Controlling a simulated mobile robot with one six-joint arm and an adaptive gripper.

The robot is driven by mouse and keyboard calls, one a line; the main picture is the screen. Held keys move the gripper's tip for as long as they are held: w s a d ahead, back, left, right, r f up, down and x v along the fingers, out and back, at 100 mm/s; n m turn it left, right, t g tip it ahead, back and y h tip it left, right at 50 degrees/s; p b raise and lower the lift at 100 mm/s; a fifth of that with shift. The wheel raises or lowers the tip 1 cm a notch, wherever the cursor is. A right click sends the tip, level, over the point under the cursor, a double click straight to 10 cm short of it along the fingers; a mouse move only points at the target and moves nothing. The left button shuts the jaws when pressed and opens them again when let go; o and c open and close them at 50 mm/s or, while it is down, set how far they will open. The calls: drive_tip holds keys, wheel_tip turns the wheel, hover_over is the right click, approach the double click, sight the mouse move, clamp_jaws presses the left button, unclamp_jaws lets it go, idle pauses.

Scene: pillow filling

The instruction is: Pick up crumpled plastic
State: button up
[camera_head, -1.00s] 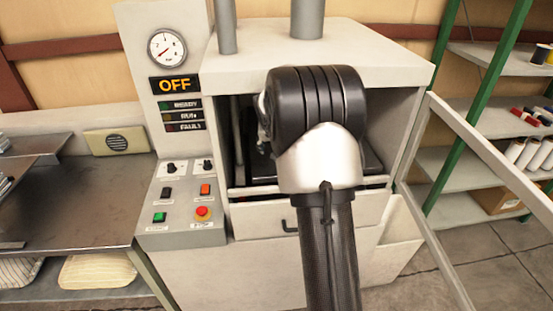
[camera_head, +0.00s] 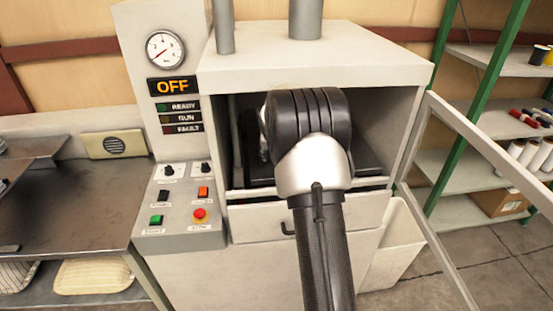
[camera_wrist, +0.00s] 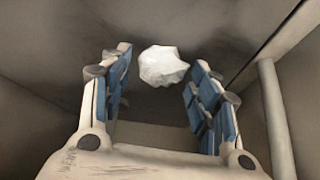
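The crumpled plastic (camera_wrist: 162,66) is a small white wad in the wrist view. It lies inside the machine's chamber, just beyond my fingertips and in line with the gap between them. My gripper (camera_wrist: 157,85) is open, with its two blue-padded fingers apart and nothing visible between the pads. In the head view my arm reaches into the open machine (camera_head: 320,50), and my wrist hides the gripper and the plastic.
In the wrist view a grey vertical pipe (camera_wrist: 277,120) stands close to the right of my gripper. The machine's door frame (camera_head: 490,150) hangs open at the right. A control panel (camera_head: 183,205) is at the left; the display reads OFF. A shelf (camera_head: 470,165) stands behind right.

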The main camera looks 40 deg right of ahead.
drive_tip(key=c, duration=0.5)
drive_tip(key=shift+r, duration=0.1)
